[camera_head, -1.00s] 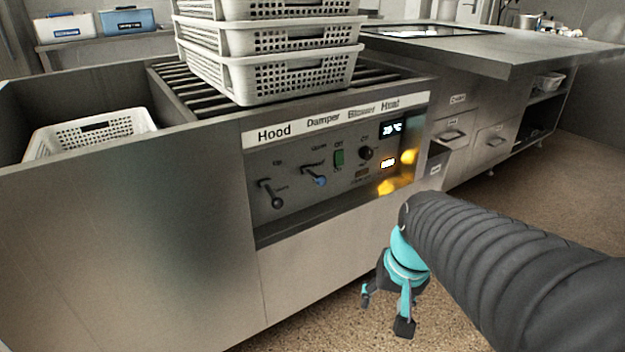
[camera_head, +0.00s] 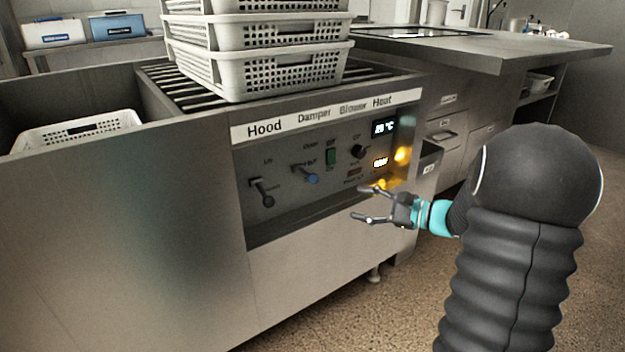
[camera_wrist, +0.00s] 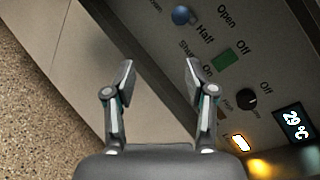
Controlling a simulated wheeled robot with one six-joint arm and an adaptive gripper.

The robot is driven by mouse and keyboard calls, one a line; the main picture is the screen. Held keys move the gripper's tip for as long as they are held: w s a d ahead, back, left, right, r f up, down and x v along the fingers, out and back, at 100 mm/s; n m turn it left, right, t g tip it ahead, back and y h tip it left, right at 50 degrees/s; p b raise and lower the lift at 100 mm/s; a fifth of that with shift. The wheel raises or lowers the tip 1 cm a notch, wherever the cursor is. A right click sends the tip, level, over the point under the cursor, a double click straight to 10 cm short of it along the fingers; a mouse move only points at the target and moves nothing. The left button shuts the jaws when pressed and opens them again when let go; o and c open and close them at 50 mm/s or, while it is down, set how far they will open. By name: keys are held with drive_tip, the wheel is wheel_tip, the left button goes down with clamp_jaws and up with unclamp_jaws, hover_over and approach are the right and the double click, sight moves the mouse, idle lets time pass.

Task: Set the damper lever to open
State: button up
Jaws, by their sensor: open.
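The damper lever (camera_head: 312,178) has a blue knob and sits under the "Damper" label on the control panel (camera_head: 340,198). Its knob points down and to the right in the head view. In the wrist view the blue knob (camera_wrist: 181,15) is at the top, by the words Open, Half and Shut; its exact setting I cannot tell. My gripper (camera_head: 364,204) is open and empty in front of the panel's lower right part, apart from the lever and to its right. In the wrist view my gripper (camera_wrist: 160,75) has its fingers spread below the knob.
The dark hood lever (camera_head: 265,195) is left of the damper lever. A green switch (camera_head: 331,156), a black dial (camera_head: 358,151) and a lit display (camera_head: 384,127) are to the right. Stacked white baskets (camera_head: 262,70) stand on the slatted top. The floor ahead is free.

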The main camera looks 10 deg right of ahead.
sight(313, 178)
drive_tip(key=shift+t+y, duration=0.4)
drive_tip(key=shift+t, duration=0.1)
drive_tip(key=r+x, duration=0.1)
drive_tip(key=x, duration=0.8)
drive_tip(key=r+x, duration=0.1)
drive_tip(key=x, duration=0.4)
drive_tip(key=shift+w+d+r, duration=0.2)
drive_tip(key=shift+r, duration=0.1)
drive_tip(key=shift+c, duration=0.3)
clamp_jaws()
